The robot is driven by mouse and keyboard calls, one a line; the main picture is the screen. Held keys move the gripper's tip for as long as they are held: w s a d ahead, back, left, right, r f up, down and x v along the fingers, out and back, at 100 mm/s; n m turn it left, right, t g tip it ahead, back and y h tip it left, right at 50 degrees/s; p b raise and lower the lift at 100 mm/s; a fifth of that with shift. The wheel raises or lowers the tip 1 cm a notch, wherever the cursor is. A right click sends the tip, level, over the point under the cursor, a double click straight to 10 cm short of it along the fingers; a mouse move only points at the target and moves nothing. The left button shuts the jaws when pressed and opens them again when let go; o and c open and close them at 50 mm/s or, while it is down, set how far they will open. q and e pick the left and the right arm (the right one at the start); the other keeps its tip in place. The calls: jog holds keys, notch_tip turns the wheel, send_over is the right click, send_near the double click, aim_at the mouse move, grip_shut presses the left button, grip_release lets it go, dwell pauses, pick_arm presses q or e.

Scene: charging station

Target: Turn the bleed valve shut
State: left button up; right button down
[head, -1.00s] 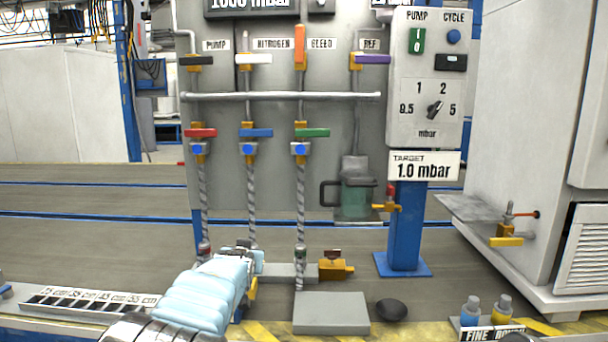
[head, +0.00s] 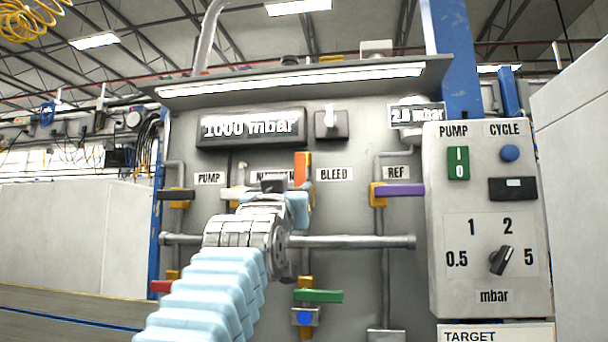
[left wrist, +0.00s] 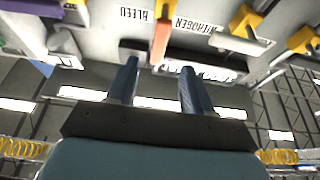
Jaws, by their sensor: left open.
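The bleed valve (head: 301,166) has an orange handle that stands upright, left of the BLEED label (head: 334,174). Its lower part is hidden behind my left gripper (head: 287,192) in the head view. In the left wrist view, which is turned over, the orange handle (left wrist: 161,40) shows just beyond and between the fingertips of my left gripper (left wrist: 158,66). That gripper is open and empty; no contact with the handle can be made out. My right gripper is not in view.
A black pump handle (head: 176,195) and a purple reference handle (head: 400,190) lie level on either side. A horizontal pipe (head: 350,242) crosses below. A green handle (head: 318,296) sits lower. The NITROGEN label is partly covered; the gauge (head: 250,128) reads 1000 mbar.

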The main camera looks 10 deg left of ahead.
aim_at(300, 179)
pick_arm(q)
jog(key=p+x, duration=0.7)
jog(key=x, duration=0.3)
jog(key=shift+w+r, duration=0.1)
jog(key=shift+r, duration=0.15)
jog(key=shift+w, duration=0.5)
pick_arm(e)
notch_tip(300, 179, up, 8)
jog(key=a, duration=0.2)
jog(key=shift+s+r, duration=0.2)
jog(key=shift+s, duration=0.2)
pick_arm(q)
grip_shut()
